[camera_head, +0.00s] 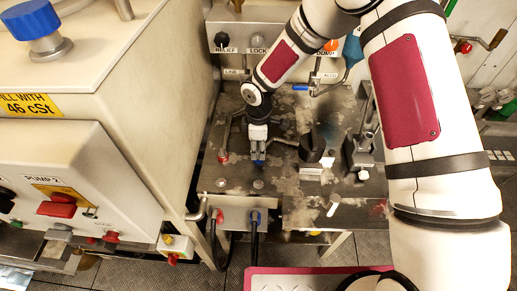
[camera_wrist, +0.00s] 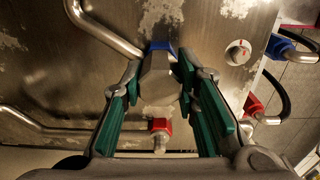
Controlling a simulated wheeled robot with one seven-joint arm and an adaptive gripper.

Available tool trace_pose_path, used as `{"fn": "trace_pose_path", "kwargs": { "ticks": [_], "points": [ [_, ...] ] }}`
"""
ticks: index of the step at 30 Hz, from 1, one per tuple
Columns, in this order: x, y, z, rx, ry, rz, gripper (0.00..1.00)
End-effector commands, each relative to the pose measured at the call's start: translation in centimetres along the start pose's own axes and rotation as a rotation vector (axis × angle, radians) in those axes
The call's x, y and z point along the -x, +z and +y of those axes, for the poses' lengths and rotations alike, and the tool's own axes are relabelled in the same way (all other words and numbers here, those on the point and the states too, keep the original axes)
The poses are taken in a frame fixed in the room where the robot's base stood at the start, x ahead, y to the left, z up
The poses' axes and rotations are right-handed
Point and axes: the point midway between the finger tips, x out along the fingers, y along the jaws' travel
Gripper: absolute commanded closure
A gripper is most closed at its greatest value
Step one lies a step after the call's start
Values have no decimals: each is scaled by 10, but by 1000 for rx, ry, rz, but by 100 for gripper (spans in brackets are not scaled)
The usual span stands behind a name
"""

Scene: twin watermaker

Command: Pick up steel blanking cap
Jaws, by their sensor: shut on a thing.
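My gripper (camera_wrist: 160,72) has its green-padded fingers closed on either side of a grey, faceted steel piece (camera_wrist: 158,88), which looks like the steel blanking cap. The piece sits directly below a blue collar (camera_wrist: 161,46) in the wrist view. I cannot tell whether they touch. In the head view my gripper (camera_head: 258,148) is low over the metal bench, by the blue fitting (camera_head: 258,161), and hides most of the held piece. A red-collared fitting (camera_wrist: 160,125) lies beyond the fingers, below the held piece in the wrist view.
Bent pipes (camera_wrist: 105,30) run close to the fingers. A round steel knob with a red mark (camera_wrist: 237,52) stands on the bench (camera_head: 290,215). A black-topped part (camera_head: 312,147) stands to the right.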

Motion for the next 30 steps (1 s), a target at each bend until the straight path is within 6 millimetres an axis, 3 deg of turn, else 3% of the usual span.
{"fn": "trace_pose_path", "kwargs": {
  "ticks": [8, 15, 30],
  "points": [
    [8, -1, 1, -1, 2, 2, 100],
    [36, 0, 2, 0, 4, 2, 100],
    [46, 31, -114, 4, 1, -1, 100]
  ]
}}
